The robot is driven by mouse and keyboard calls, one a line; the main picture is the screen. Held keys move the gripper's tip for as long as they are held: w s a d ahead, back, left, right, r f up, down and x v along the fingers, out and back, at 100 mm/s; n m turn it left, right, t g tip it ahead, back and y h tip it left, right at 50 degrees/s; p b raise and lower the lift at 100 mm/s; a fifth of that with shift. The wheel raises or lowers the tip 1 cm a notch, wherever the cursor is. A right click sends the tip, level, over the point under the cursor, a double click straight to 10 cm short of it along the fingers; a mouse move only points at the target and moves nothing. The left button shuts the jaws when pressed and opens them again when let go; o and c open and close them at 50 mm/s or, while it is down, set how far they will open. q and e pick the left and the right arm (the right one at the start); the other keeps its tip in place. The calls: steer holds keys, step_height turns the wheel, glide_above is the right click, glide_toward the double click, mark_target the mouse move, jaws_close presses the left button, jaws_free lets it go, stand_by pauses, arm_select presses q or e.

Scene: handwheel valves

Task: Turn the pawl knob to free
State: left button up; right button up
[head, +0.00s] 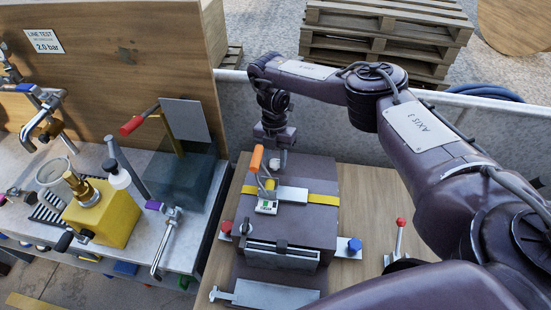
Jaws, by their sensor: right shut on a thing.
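A dark box (315,220) has a yellow strap (323,199) across its top. A grey strap ratchet (292,194) sits on the strap, with an orange-tipped lever (256,158) and a small white and green label (267,207). My right gripper (273,166) points down at the ratchet from behind, close beside the orange lever. It is shut on the pawl knob, which is mostly hidden at the fingers; its setting cannot be read. My left gripper is not in view.
A bench on the left holds a yellow valve block (103,215), clamps and a grey block with a red-handled lever (139,119). A red-knobbed lever (400,228) stands right of the box. Pallets (385,35) are stacked behind a grey wall.

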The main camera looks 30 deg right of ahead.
steer(key=shift+w+r+m+g+p, duration=0.1)
steer(key=shift+m+g+p, duration=0.3)
steer(key=shift+m, duration=1)
steer(key=o, duration=1)
steer(key=v, duration=0.7)
steer(key=shift+a+r, duration=0.1)
steer(key=shift+r, duration=0.25)
